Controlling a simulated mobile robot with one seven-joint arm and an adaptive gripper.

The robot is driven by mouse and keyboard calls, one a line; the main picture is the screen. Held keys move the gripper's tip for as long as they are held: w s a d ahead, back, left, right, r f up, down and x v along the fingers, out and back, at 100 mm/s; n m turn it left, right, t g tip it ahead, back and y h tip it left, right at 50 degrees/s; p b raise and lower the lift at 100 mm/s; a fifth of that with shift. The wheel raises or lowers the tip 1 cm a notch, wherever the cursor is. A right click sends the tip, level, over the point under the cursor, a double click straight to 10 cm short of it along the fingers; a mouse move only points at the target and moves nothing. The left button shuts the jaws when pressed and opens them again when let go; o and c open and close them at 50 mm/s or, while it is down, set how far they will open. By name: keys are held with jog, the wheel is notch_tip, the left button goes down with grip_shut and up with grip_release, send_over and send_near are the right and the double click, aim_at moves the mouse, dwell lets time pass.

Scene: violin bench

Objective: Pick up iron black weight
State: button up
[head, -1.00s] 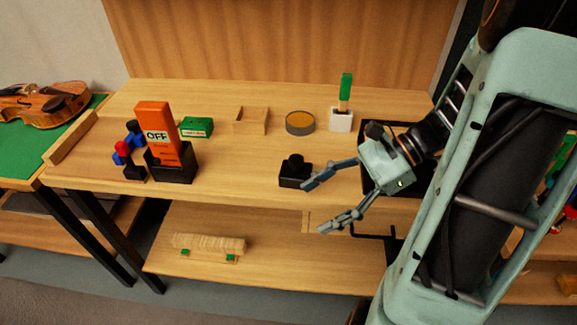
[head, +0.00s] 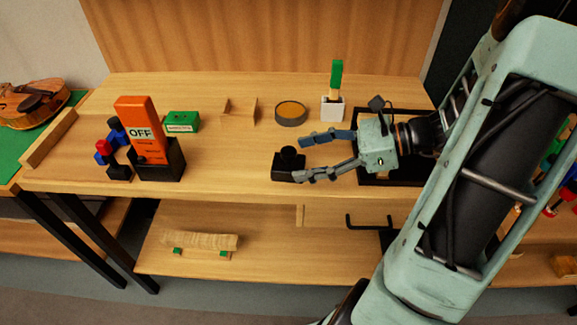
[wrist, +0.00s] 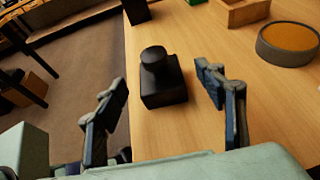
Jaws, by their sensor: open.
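The iron black weight (head: 287,166) is a dark block with a round knob on top. It stands upright on the wooden bench near its front edge. In the wrist view the weight (wrist: 163,82) lies ahead of my gripper, between the lines of the two fingers. My gripper (head: 303,158) is open and empty, coming in from the right with its fingertips close to the weight. In the wrist view the fingers of my gripper (wrist: 163,80) are spread wide, one on each side, with gaps to the weight. Whether a fingertip touches it I cannot tell from the head view.
An orange OFF block in a black holder (head: 160,165) stands left. Behind are a green box (head: 183,121), a wooden tray (head: 240,112), a round tin (head: 291,113) and a white cup with a green-handled tool (head: 332,108). A black tray (head: 408,187) lies under my arm. Bench left of the weight is clear.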

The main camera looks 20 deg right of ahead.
aim_at(293, 162)
jog(key=x, duration=0.2)
jog(key=b+x, duration=0.1)
jog(key=x, duration=0.1)
jog(key=shift+a+f, duration=0.25)
jog(key=shift+f, duration=0.2)
grip_shut()
jog(key=shift+r, duration=0.1)
